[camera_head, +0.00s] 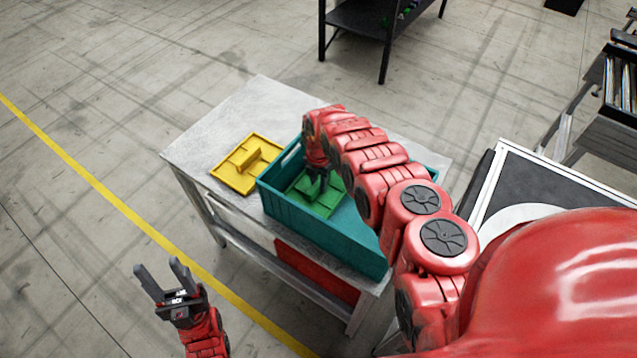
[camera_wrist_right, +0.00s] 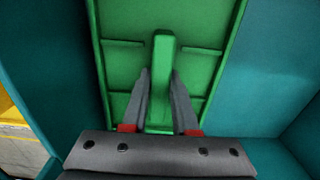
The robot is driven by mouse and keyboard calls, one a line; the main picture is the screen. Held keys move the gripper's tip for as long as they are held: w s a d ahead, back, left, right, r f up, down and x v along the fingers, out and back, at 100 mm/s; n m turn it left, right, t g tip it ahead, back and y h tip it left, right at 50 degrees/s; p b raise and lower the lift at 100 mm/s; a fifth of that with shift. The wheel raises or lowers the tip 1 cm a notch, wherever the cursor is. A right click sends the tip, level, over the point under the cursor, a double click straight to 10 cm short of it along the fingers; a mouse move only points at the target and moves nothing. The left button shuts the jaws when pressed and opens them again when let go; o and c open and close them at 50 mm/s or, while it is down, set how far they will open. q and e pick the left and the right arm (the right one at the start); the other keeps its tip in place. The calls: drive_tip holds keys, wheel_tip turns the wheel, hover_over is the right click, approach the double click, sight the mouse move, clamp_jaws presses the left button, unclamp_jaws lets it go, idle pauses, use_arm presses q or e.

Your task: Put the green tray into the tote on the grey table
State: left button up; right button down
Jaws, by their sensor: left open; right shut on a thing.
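The green tray (camera_head: 318,196) is inside the teal tote (camera_head: 310,222), at its left end. The tote stands on the grey table (camera_head: 215,130). My right gripper (camera_head: 318,182) reaches down into the tote and is shut on the tray's raised middle grip. In the right wrist view the two fingers (camera_wrist_right: 160,95) flank the grip of the green tray (camera_wrist_right: 120,70), with teal tote walls (camera_wrist_right: 265,80) on both sides. Whether the tray rests flat on the tote floor cannot be told. My left gripper (camera_head: 162,280) is open and empty, off the table at lower left. My right arm hides part of the tote.
A yellow tray (camera_head: 247,163) lies on the table just left of the tote. A red panel (camera_head: 318,272) shows below the tabletop. A black rack (camera_head: 365,20) stands at the back. A white-edged table (camera_head: 545,160) is at right. Open floor lies to the left.

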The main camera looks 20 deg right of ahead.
drive_tip(key=shift+f, duration=0.15)
drive_tip(key=c, duration=0.7)
unclamp_jaws()
